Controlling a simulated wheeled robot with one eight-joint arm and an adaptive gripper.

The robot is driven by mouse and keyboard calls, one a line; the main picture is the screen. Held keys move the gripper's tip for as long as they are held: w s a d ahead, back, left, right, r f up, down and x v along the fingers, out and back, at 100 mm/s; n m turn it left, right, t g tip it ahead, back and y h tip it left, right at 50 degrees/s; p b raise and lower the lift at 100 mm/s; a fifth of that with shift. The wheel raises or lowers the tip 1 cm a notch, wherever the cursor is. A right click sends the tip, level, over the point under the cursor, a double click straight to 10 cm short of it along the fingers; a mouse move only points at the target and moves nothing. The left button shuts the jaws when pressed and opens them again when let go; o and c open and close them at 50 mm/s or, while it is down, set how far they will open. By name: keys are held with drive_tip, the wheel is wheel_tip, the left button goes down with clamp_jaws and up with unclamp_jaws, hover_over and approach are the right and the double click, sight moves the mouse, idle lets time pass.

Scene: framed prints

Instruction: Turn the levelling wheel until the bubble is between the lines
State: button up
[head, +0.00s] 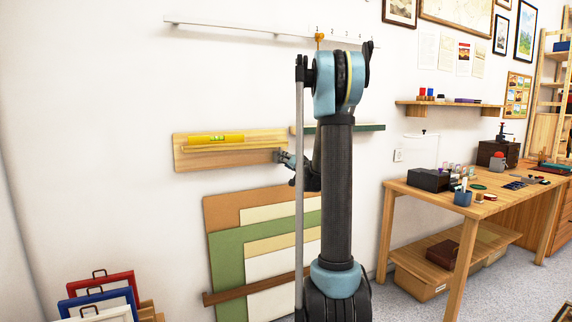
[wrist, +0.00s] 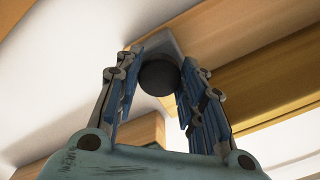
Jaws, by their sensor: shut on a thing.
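A yellow spirit level (head: 215,139) lies along a wooden wall board (head: 232,160) in the head view. Its bubble vial is a small bright patch, too small to read the bubble against the lines. My gripper (head: 280,155) is at the right end of the board. In the wrist view my gripper (wrist: 160,82) has its two blue-padded fingers on either side of a dark round wheel (wrist: 159,76), shut on it. The wheel sits under a grey plate (wrist: 165,44) at the end of the wooden board.
A green-edged shelf (head: 368,127) is just right of the board, partly behind my arm. Large coloured panels (head: 228,245) lean on the wall below. Framed prints (head: 100,285) stand at lower left. A workbench (head: 425,194) with tools is at right.

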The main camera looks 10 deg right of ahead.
drive_tip(key=shift+d+m, duration=0.1)
drive_tip(key=shift+m, duration=2.8)
drive_tip(key=shift+d, duration=0.1)
drive_tip(key=o, duration=1)
drive_tip(key=shift+f, duration=0.1)
drive_tip(key=shift+o, duration=0.2)
drive_tip(key=v, duration=1.2)
